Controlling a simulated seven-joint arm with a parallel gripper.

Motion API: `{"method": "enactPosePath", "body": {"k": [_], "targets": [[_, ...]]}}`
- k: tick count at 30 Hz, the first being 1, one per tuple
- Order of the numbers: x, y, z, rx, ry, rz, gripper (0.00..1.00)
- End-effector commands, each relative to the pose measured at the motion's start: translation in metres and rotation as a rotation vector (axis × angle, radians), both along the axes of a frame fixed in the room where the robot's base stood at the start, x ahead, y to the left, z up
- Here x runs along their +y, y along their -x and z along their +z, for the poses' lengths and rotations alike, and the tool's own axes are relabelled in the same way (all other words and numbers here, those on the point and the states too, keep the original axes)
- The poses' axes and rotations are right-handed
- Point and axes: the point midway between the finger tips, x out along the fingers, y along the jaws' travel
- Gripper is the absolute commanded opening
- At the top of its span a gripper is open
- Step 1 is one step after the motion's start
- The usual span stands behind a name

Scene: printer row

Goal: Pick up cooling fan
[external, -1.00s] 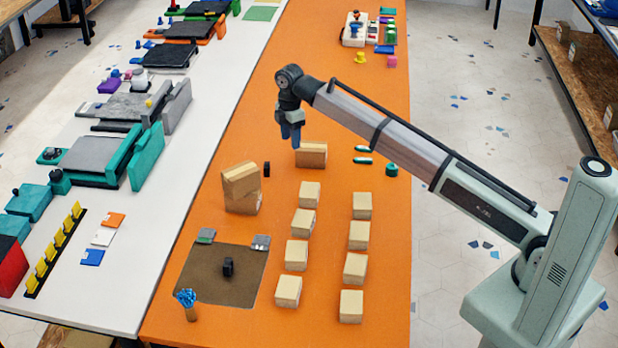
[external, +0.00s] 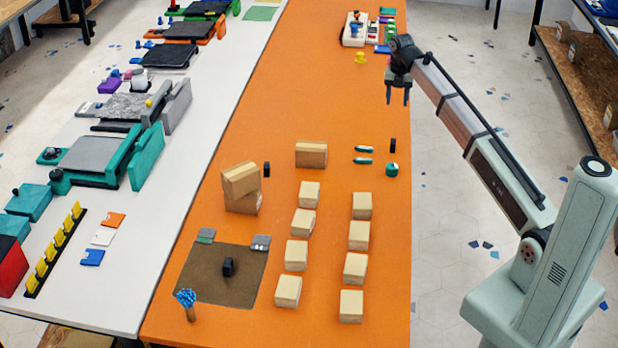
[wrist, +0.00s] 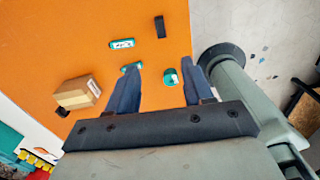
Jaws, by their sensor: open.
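No part is clearly recognisable as the cooling fan. Small dark upright parts are the likeliest: one (external: 392,145) near the table's right edge, one (external: 266,169) beside the stacked boxes, and one (external: 228,267) on the brown mat (external: 205,287). The right-edge dark part shows near the top of the wrist view (wrist: 160,27). My gripper (external: 397,97) is open and empty, pointing down high near the table's right edge. In the wrist view its fingers (wrist: 162,72) are apart, with the dark part beyond them.
A round green-and-white part (external: 391,169) and two teal pieces (external: 363,155) lie near the dark part. Several cardboard boxes (external: 310,155) stand on the orange table. A blue-topped holder (external: 187,303) stands at the front. The table's middle back is clear.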

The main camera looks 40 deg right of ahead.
Motion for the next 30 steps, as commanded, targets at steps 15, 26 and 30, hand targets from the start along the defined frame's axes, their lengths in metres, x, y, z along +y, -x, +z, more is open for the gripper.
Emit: {"method": "enactPosePath", "body": {"k": [15,26,30], "targets": [[0.001,0.000,-0.068,0.001,0.000,0.001,0.51],[0.000,0.000,-0.124,0.001,0.000,0.001,0.51],[0.000,0.000,-0.134,0.000,0.000,0.001,0.51]]}}
